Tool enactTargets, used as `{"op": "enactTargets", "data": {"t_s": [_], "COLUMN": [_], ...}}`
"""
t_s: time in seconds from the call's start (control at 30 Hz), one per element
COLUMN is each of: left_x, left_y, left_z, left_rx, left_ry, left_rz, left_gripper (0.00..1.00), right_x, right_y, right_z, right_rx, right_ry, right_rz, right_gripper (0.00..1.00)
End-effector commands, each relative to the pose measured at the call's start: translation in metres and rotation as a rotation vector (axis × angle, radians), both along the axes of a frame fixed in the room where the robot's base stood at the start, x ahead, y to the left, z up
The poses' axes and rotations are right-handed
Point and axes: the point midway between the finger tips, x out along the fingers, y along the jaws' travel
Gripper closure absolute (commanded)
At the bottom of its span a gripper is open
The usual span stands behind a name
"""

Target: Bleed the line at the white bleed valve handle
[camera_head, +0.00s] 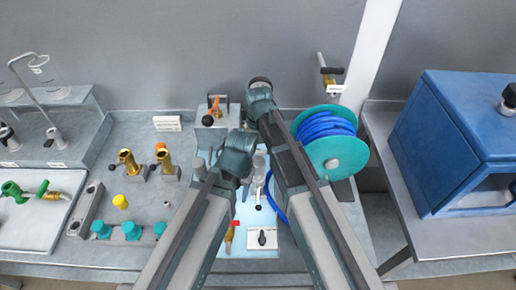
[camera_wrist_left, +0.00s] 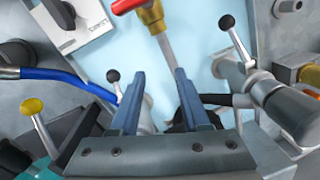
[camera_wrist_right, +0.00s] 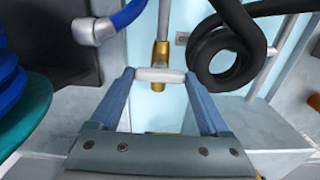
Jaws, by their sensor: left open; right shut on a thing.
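The white bleed valve handle (camera_wrist_right: 160,75) lies crosswise between the fingertips of my right gripper (camera_wrist_right: 160,78) in the right wrist view. Both fingers touch its ends, and the gripper is shut on it. A brass body (camera_wrist_right: 160,55) on a grey pipe shows just behind the handle. In the head view my arms hide this handle. My left gripper (camera_wrist_left: 160,76) is open and empty in the left wrist view. A brass valve with a red handle (camera_wrist_left: 130,5) and its grey pipe lie beyond its fingers; the same red handle shows in the head view (camera_head: 234,223).
A teal reel of blue hose (camera_head: 325,128) stands close to the right of my arms. Black-knobbed levers (camera_wrist_left: 226,22) flank my left gripper. A coiled black hose (camera_wrist_right: 225,50) is beside my right gripper. A blue cabinet (camera_head: 455,130) stands far right, brass fittings (camera_head: 128,160) left.

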Motion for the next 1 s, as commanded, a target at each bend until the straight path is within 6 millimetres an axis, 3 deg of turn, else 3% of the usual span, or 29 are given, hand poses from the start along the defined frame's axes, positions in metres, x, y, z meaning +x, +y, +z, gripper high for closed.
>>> {"op": "enactTargets", "data": {"t_s": [0.23, 0.27, 0.37, 0.73, 1.0], "left_x": [0.000, 0.000, 0.000, 0.000, 0.000], "left_y": [0.000, 0.000, 0.000, 0.000, 0.000], "left_z": [0.000, 0.000, 0.000, 0.003, 0.025], "left_rx": [0.000, 0.000, 0.000, 0.000, 0.000], "left_ry": [0.000, 0.000, 0.000, 0.000, 0.000], "left_rz": [0.000, 0.000, 0.000, 0.000, 0.000], "left_gripper": [0.54, 0.54, 0.54, 0.54, 0.54], "right_x": [0.000, 0.000, 0.000, 0.000, 0.000], "right_y": [0.000, 0.000, 0.000, 0.000, 0.000], "right_z": [0.000, 0.000, 0.000, 0.003, 0.025], "right_rx": [0.000, 0.000, 0.000, 0.000, 0.000], "right_ry": [0.000, 0.000, 0.000, 0.000, 0.000], "right_rz": [-0.004, -0.004, -0.003, -0.002, -0.001], "right_gripper": [0.76, 0.18, 0.00, 0.00, 0.00]}}
